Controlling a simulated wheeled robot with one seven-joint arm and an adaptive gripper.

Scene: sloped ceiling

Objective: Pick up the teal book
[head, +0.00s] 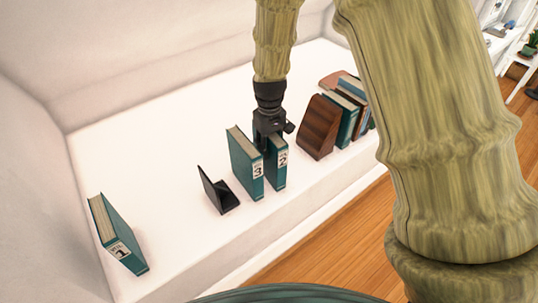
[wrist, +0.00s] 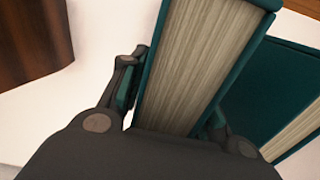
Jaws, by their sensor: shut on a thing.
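Several teal books stand on the white ledge. My gripper (head: 266,137) points down and is shut on the teal book marked 2 (head: 281,166). In the wrist view the fingers straddle this upright book (wrist: 195,65), one on each cover, with its pale page edges between them. The teal book marked 3 (head: 246,163) stands close on its left in the head view. It shows at the right of the wrist view (wrist: 268,88). Another teal book marked 1 (head: 118,240) leans at the far left. I cannot tell whether the held book touches the ledge.
A black bookend (head: 217,192) stands left of book 3. A dark wooden bookend (head: 318,128) stands to the right, with several books (head: 346,112) beside it. The white ledge (head: 165,160) is bare between the black bookend and book 1.

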